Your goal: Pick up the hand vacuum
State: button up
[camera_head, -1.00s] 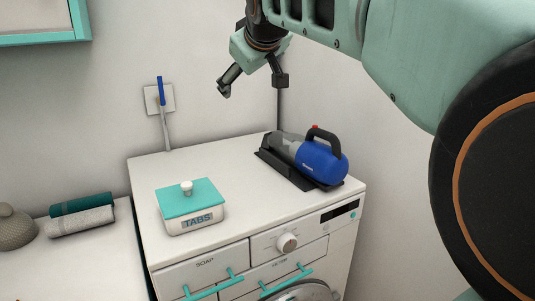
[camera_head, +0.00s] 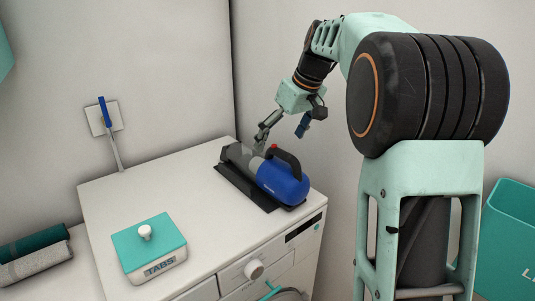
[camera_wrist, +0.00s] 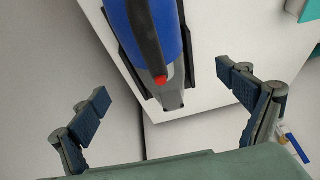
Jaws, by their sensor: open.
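The hand vacuum (camera_head: 281,183) has a blue body, a black handle, a red button and a grey nozzle. It lies in a black cradle (camera_head: 240,188) on top of the white washing machine. My gripper (camera_head: 284,132) is open and empty, above and behind the vacuum's nozzle end in the head view. In the wrist view, my gripper's two fingers (camera_wrist: 160,105) are spread wide. The vacuum (camera_wrist: 172,30) also shows there, with its nozzle end between the fingers and its body beyond them. The fingers do not appear to touch it.
A white tabs box (camera_head: 150,262) with a teal lid stands at the front left of the washing machine top (camera_head: 120,200). Rolled towels (camera_head: 35,255) lie at the left. A teal bin (camera_head: 508,240) stands at the right.

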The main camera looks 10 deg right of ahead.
aim_at(277, 160)
jog(key=d+y+p, duration=0.1)
jog(key=d, duration=0.2)
jog(key=shift+s+g, duration=0.15)
jog(key=shift+g, duration=0.25)
jog(key=x, duration=0.4)
jog(key=shift+a+f, duration=0.25)
jog(key=shift+p+x, duration=1.05)
jog(key=shift+x, duration=2.1)
jog(key=shift+r, duration=0.1)
jog(key=c, duration=1.5)
jog(key=shift+w+r, duration=0.1)
jog(key=shift+w, duration=0.25)
jog(key=shift+c, duration=0.7)
jog(key=shift+r, duration=0.1)
